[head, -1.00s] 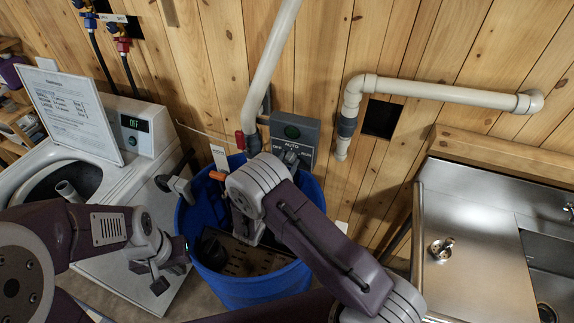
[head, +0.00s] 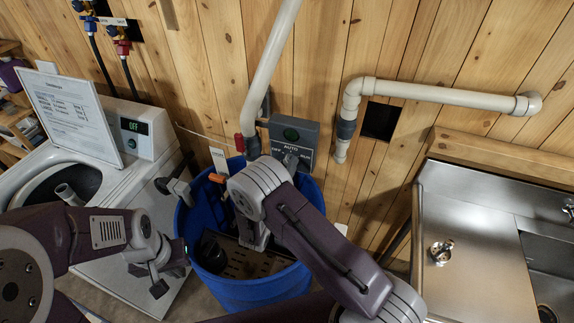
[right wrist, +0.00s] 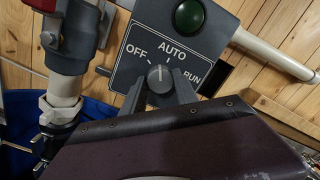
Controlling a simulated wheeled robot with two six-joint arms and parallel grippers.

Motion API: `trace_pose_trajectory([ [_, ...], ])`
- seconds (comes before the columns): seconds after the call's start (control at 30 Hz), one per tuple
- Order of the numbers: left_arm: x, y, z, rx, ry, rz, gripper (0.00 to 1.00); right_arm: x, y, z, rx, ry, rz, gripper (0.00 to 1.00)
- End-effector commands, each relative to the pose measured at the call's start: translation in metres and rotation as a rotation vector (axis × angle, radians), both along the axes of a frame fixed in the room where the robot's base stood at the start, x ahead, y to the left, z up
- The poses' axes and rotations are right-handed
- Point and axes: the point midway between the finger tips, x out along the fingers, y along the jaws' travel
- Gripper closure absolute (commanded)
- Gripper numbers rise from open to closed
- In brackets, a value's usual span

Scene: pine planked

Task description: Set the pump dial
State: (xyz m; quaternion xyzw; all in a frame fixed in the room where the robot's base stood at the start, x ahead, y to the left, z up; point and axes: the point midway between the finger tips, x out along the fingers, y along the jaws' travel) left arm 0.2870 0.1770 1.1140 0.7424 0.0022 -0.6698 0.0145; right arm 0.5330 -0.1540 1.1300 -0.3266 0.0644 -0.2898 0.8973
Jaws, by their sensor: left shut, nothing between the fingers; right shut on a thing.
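The grey pump control box (head: 308,129) is on the plank wall beside the white pipe, above the blue barrel. In the right wrist view its panel (right wrist: 128,75) reads OFF, AUTO and RUN around a round grey dial (right wrist: 159,73). The dial's white mark points roughly up in that view, seemingly between OFF and AUTO. My right gripper (right wrist: 159,88) is shut on the dial, one finger on each side; in the head view its fingers are partly hidden by my wrist. My left gripper (head: 157,278) is shut and empty, in front of the washer, left of the barrel.
The blue barrel (head: 247,292) stands below the box. A red-handled valve (head: 240,143) and white pipe (head: 270,65) are close left of the box. A washer (head: 150,185) stands left, a steel sink (head: 465,215) right. A green lamp (right wrist: 189,16) is above the dial.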

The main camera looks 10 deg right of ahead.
Motion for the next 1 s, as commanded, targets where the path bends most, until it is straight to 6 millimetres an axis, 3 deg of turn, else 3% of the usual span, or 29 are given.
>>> trace_pose_trajectory([
  [0.5,0.000,0.000,0.013,0.000,0.000,0.000,1.00,0.001,0.001,0.003,-0.350,0.229,0.003,1.00],
  [1.0,0.000,0.000,0.016,0.000,0.000,0.000,1.00,0.001,0.001,0.002,-0.483,0.317,0.005,1.00],
])
